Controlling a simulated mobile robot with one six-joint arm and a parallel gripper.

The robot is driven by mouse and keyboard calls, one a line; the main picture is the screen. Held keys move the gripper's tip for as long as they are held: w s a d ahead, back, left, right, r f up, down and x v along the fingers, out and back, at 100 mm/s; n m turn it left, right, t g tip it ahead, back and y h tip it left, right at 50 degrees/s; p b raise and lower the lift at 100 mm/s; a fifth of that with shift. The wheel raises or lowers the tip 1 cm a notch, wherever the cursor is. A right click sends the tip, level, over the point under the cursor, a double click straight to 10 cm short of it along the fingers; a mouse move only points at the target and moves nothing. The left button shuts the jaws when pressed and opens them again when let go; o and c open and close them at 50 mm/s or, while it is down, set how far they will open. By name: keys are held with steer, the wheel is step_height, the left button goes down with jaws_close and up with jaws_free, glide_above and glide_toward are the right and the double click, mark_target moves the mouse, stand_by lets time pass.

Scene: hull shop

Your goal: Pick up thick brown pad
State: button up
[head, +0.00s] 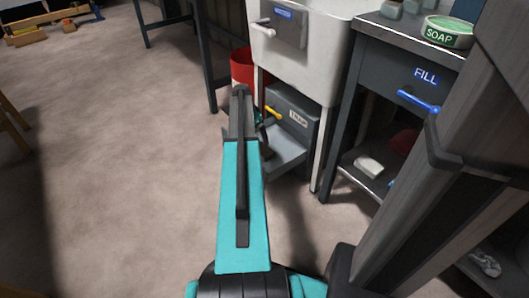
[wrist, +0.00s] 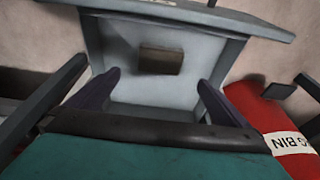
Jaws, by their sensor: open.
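A small brown pad (wrist: 161,61) lies flat in the pale grey tray (wrist: 190,32) in the wrist view. In the head view, the grey box marked TRAP (head: 298,118) stands low under the sink with a tray-like part (head: 285,155) out in front; the pad cannot be seen there. My gripper (wrist: 157,80) is open and empty. Its two dark fingers reach over the tray, one on each side of the pad in the picture and apart from it. In the head view my arm hides most of the gripper.
A red bin (head: 242,66) stands beside the box and shows close on the right in the wrist view (wrist: 262,110). The white sink (head: 300,60) is above. A dark cabinet marked FILL (head: 405,75) stands at right.

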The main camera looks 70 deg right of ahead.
steer(key=b, duration=0.2)
glide_above(264, 149)
steer(key=w+a, duration=0.1)
steer(key=a, duration=0.1)
step_height(264, 149, down, 8)
steer(key=shift+w+d+r, duration=0.15)
steer(key=shift+r, duration=0.1)
steer(key=shift+f+b, duration=0.1)
steer(key=shift+b, duration=0.2)
steer(key=shift+b+x, duration=1.55)
steer(key=shift+x, duration=0.95)
steer(key=shift+d, duration=0.1)
steer(key=shift+c, duration=0.4)
steer(key=c, duration=0.9)
